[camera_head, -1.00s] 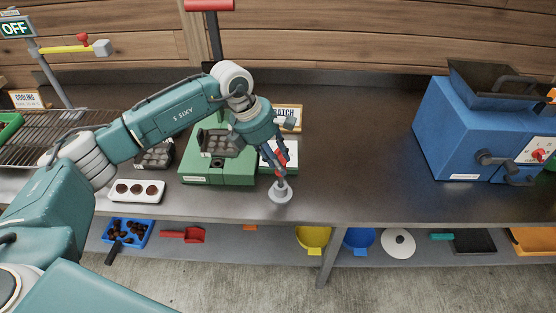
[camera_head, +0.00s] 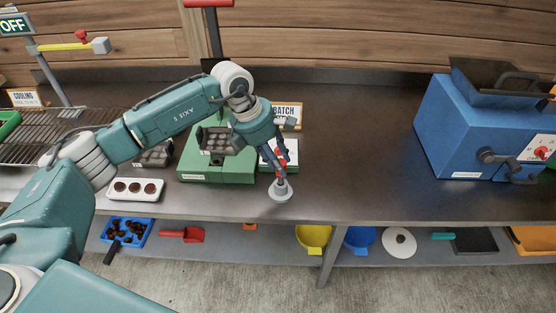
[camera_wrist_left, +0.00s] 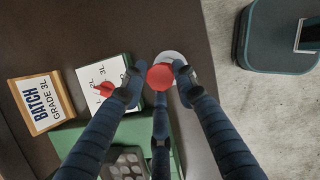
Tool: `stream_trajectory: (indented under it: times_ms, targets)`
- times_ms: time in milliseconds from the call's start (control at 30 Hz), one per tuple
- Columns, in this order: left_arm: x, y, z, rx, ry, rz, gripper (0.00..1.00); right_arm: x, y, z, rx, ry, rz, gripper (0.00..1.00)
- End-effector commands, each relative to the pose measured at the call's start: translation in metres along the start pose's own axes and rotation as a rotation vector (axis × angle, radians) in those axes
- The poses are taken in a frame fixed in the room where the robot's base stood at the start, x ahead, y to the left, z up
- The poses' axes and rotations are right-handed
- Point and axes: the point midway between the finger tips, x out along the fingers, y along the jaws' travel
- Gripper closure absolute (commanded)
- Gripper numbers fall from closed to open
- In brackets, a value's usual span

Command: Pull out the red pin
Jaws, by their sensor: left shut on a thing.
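The red pin shows its round red head (camera_wrist_left: 160,77) between the fingertips in the left wrist view. A pale grey round base (camera_head: 280,191) is below it, near the front of the counter. My left gripper (camera_head: 281,172) points down and is shut on the red pin. The fingers hide much of the pin, and I cannot tell how deep it sits in the base. A small red pointer (camera_wrist_left: 104,89) lies on the white scale card (camera_wrist_left: 96,82) beside it. My right gripper is not in view.
A green machine (camera_head: 195,167) stands just left of the gripper, with a BATCH sign (camera_head: 288,114) behind. A white tray (camera_head: 118,196) with three brown pieces is further left. A blue machine (camera_head: 450,130) stands right. The counter (camera_head: 355,160) between is clear.

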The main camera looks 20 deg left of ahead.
Motion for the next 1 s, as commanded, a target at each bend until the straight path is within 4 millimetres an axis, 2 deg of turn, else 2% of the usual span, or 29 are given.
stream_trajectory:
  times_ms: [1000]
  targets:
    - [0.025, 0.001, -0.009, 0.0, -0.001, 0.0, 1.0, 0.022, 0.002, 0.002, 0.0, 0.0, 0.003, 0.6]
